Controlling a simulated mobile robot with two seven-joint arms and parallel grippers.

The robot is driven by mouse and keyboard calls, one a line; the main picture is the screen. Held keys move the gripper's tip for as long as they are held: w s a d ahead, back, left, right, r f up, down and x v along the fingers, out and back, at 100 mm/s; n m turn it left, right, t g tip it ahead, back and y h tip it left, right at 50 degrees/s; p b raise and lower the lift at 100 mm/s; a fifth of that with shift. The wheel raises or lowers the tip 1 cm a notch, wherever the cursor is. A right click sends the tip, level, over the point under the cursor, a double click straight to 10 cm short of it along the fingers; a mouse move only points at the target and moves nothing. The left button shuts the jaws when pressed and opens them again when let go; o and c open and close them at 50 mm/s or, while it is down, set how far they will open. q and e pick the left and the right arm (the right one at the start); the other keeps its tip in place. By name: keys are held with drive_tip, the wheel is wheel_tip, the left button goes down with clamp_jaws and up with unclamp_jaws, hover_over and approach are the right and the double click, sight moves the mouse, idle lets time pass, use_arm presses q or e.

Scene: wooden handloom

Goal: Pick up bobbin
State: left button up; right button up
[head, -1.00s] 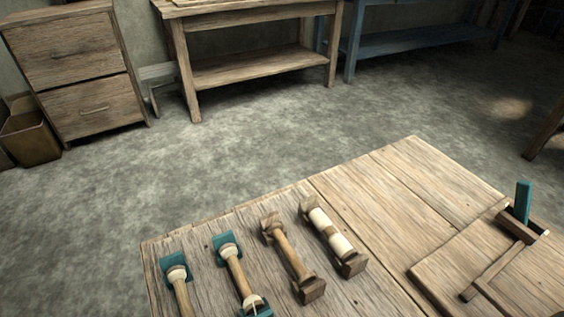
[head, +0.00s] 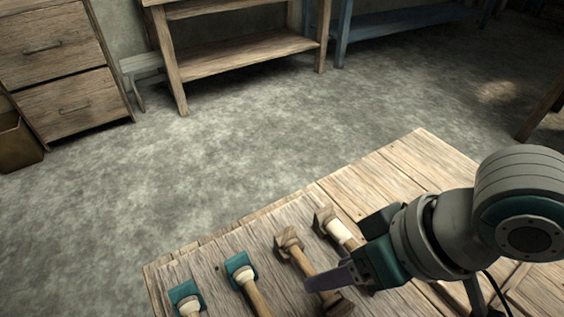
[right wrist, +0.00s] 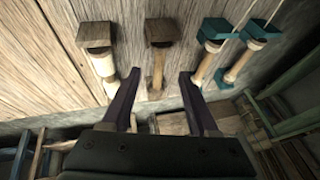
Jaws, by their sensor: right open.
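Several wooden bobbins lie side by side on the plank table (head: 222,251). The two at the left have teal ends (head: 242,268); they are on the right in the right wrist view (right wrist: 204,62). A plain brown bobbin (head: 297,258) lies beside them, then a bobbin with white thread (head: 338,232), partly behind my right gripper (head: 322,282). My right gripper is open and empty. In the right wrist view its dark fingers appear on either side of the brown bobbin (right wrist: 158,66); whether they are level with it I cannot tell. My left gripper is out of view.
My right arm covers much of the table's right side. A wooden workbench (head: 235,62), a drawer cabinet (head: 66,98) and a blue bench (head: 410,30) stand at the back. The grey floor between is clear.

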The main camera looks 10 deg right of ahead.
sight(310, 273)
drive_tip(key=b+x, duration=0.1)
drive_tip(key=x, duration=0.2)
drive_tip(key=shift+w+f, duration=0.15)
drive_tip(key=shift+w+a+f, duration=0.1)
drive_tip(key=shift+a+f, duration=0.05)
drive_tip(key=shift+f, duration=0.05)
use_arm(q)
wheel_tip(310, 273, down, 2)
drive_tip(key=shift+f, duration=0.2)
use_arm(e)
clamp_jaws()
